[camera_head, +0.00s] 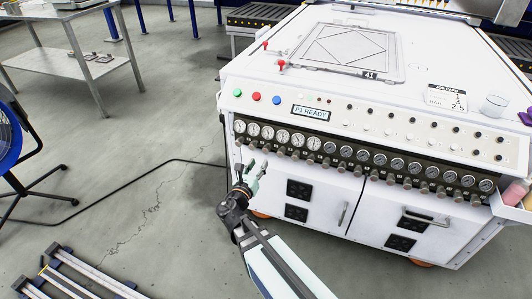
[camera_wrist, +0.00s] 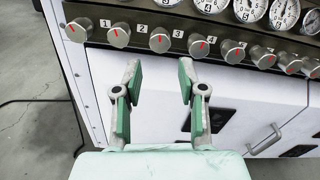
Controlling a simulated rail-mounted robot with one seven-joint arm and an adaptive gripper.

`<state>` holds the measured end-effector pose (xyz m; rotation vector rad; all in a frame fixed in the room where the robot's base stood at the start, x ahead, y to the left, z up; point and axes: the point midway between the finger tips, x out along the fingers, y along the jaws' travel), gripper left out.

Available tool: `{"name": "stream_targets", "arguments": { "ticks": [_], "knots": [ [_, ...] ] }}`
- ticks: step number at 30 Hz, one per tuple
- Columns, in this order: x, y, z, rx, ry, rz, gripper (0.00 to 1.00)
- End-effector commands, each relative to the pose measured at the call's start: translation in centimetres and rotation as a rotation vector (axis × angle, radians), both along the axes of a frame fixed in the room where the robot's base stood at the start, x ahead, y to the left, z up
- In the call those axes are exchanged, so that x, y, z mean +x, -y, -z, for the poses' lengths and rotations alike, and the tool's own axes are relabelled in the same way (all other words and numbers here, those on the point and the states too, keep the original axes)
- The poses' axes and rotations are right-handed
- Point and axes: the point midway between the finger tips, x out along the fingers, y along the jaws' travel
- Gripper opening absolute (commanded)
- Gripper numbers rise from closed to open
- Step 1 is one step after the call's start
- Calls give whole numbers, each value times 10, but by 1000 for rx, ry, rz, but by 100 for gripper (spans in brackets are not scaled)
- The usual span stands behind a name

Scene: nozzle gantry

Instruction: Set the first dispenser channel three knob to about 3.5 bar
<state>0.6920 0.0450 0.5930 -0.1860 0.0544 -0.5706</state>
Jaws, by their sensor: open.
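The dispenser's channel three knob (camera_wrist: 160,39) is a silver knob with a red pointer mark, beside the label 3 on the dark strip in the wrist view. Similar knobs labelled 1 (camera_wrist: 79,30), 2 (camera_wrist: 119,35) and 4 (camera_wrist: 199,46) flank it. My gripper (camera_wrist: 160,72) is open and empty, its green-padded fingers below the channel three knob, apart from it. In the head view my gripper (camera_head: 256,172) is just below the left part of the knob row. The third gauge (camera_head: 267,133) shows there, too small to read.
The white machine (camera_head: 300,65) carries a long row of gauges. Cabinet doors with a handle (camera_head: 343,214) and black sockets (camera_head: 298,189) lie below. Red, green and blue buttons (camera_head: 256,97) sit above the gauges. A fan (camera_head: 10,135) and a metal table (camera_head: 70,45) stand left; floor between is mostly clear.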

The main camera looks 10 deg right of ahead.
Motion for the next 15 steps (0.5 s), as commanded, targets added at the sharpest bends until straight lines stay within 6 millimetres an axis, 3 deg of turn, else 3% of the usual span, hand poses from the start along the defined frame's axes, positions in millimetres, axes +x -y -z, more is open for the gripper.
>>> {"name": "stream_targets", "arguments": {
  "ticks": [6, 15],
  "knots": [
    [39, 24, 2, 1, 1, 3, 41],
    [68, 43, 1, 1, 1, 1, 41]
  ]
}}
